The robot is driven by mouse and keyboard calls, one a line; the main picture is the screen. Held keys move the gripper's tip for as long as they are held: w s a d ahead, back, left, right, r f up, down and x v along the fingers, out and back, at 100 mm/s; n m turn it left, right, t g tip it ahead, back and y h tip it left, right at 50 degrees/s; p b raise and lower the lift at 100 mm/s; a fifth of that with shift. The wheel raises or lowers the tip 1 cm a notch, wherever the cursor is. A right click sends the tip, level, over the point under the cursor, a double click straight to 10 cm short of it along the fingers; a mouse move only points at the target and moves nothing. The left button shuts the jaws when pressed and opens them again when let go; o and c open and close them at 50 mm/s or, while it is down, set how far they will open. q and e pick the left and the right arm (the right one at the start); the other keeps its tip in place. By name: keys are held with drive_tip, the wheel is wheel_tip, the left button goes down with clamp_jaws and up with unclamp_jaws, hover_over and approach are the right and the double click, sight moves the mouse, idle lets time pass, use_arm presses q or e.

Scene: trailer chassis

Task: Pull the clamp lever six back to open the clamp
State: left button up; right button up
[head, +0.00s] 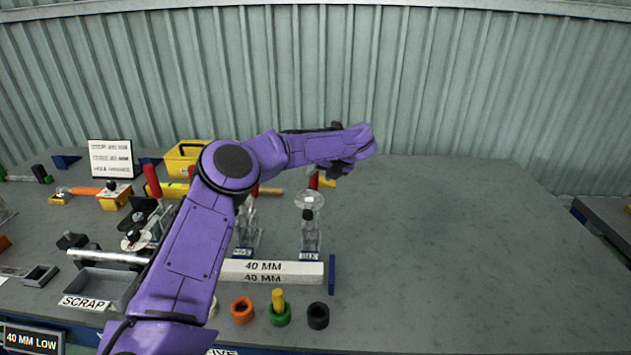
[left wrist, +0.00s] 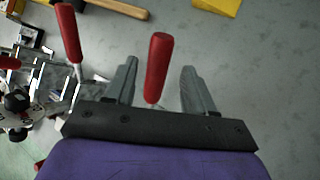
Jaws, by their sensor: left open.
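The clamp six (head: 311,240) stands upright at the right end of the row, behind the white 40 MM bar. Its red lever (head: 314,181) shows only in part under my left gripper (head: 338,169). In the left wrist view, my left gripper (left wrist: 158,68) is open. A red lever (left wrist: 156,62), which looks like that of clamp six, stands between its two grey fingers with a gap on both sides. Another red lever (left wrist: 67,32) stands to the left, outside the fingers. The neighbouring clamp (head: 246,230) is partly hidden by my left arm. My right gripper is not in view.
The 40 MM bar (head: 265,267) lies in front of the clamps. Orange (head: 242,310), green (head: 280,318) and black (head: 318,317) rings sit near the front edge. The right side of the table is clear.

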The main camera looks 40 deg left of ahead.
use_arm(q)
drive_tip(key=v, duration=0.5)
drive_tip(key=shift+d+r+b, duration=0.1)
drive_tip(key=shift+b, duration=0.25)
